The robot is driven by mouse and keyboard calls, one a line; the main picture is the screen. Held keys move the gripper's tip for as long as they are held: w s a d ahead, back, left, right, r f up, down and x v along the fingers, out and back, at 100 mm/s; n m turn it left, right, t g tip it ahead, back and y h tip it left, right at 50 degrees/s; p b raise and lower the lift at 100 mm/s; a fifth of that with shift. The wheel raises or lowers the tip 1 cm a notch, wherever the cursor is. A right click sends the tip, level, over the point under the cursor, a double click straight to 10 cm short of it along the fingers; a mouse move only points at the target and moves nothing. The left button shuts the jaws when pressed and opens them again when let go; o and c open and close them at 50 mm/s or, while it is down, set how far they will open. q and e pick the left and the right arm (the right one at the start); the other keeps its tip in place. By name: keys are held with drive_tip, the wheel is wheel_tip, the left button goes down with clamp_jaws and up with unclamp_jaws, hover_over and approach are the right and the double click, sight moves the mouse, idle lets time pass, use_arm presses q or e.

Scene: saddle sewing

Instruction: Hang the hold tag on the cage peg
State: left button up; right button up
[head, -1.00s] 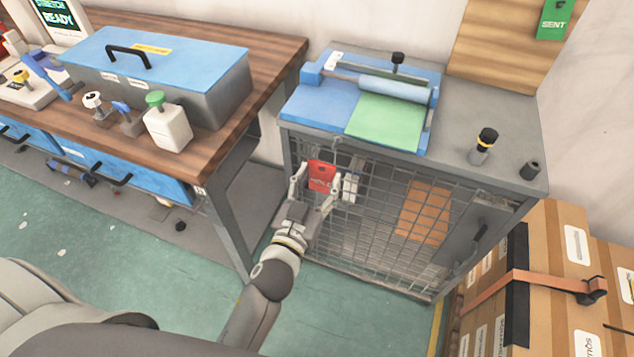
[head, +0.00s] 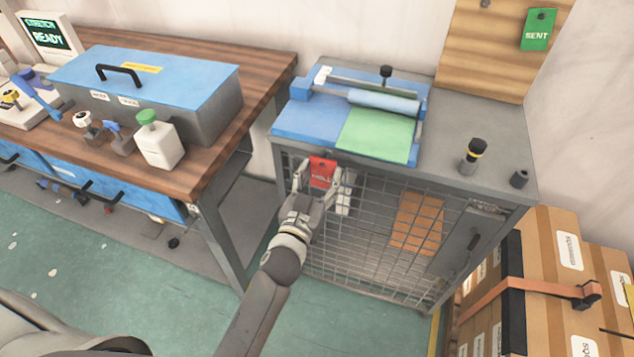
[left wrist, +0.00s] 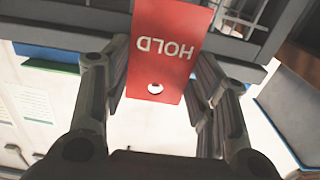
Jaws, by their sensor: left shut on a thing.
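The red hold tag (head: 321,172) is pinched by its side edges between the fingers of my left gripper (head: 318,190). It is in front of the upper left of the wire cage (head: 375,225), just below the cabinet's top edge. In the left wrist view the tag (left wrist: 165,45) appears upside down, with its round hole clear and empty. The left gripper's fingers (left wrist: 160,85) flank it there. I cannot make out the cage peg; the tag and gripper may hide it. My right gripper is not in view.
A blue and green roller board (head: 375,125) lies on the cabinet top. A black-topped stamp (head: 472,157) stands to its right. The wooden bench (head: 210,165) is left of the cage, and strapped cartons (head: 550,265) stand at right. A green tag (head: 537,32) hangs on the back board.

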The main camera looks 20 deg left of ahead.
sight(322, 175)
use_arm(q)
drive_tip(key=shift+w+f, duration=0.15)
drive_tip(key=shift+w, duration=0.65)
drive_tip(key=shift+w+f+b, duration=0.35)
drive_tip(key=shift+w+b, duration=0.05)
drive_tip(key=shift+w, duration=0.25)
drive_tip(key=o, duration=0.9)
drive_tip(key=shift+o, duration=0.2)
